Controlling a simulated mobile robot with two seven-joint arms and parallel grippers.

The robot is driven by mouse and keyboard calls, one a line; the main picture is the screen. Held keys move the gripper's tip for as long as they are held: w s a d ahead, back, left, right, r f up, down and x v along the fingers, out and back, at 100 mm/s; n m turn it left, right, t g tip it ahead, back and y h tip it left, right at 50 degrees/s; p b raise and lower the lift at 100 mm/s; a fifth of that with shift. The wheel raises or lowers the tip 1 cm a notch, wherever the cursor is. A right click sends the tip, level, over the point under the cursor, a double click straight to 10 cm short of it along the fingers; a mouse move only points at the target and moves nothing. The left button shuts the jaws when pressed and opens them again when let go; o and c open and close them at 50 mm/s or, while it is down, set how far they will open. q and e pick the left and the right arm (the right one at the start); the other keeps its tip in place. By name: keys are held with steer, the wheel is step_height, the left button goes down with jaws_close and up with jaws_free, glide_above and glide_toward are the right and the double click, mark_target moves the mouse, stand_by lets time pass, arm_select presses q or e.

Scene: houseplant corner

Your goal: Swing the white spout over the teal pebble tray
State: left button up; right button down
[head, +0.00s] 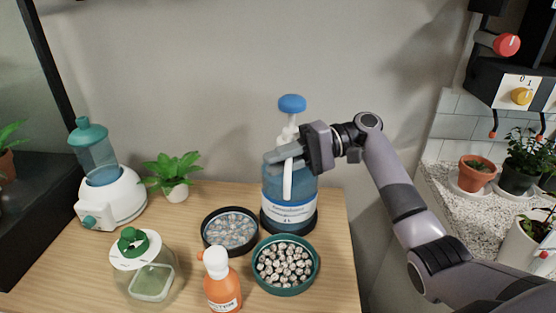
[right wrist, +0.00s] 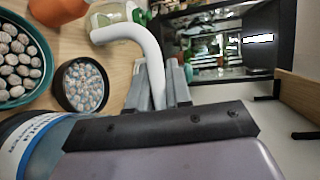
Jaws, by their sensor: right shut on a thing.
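A blue dispenser bottle (head: 275,195) with a blue cap stands at the back right of the wooden table. Its white spout (head: 287,182) bends downward in front of the bottle; it also shows in the right wrist view (right wrist: 150,45). My right gripper (head: 284,155) is shut on the spout near its upper part, its fingers showing in the right wrist view (right wrist: 170,85). I cannot tell exactly what lies below the outlet. My left gripper is not in view.
A black pebble tray (head: 205,240) sits left of the teal one. The table's right edge is close to the teal tray.

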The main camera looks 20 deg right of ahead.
steer(key=c, duration=1.1)
jaws_free()
steer(key=shift+d, duration=0.1)
steer(key=shift+c, duration=0.2)
steer(key=w+b+v, duration=0.1)
steer(key=v, duration=0.6)
steer(key=shift+s, duration=0.5)
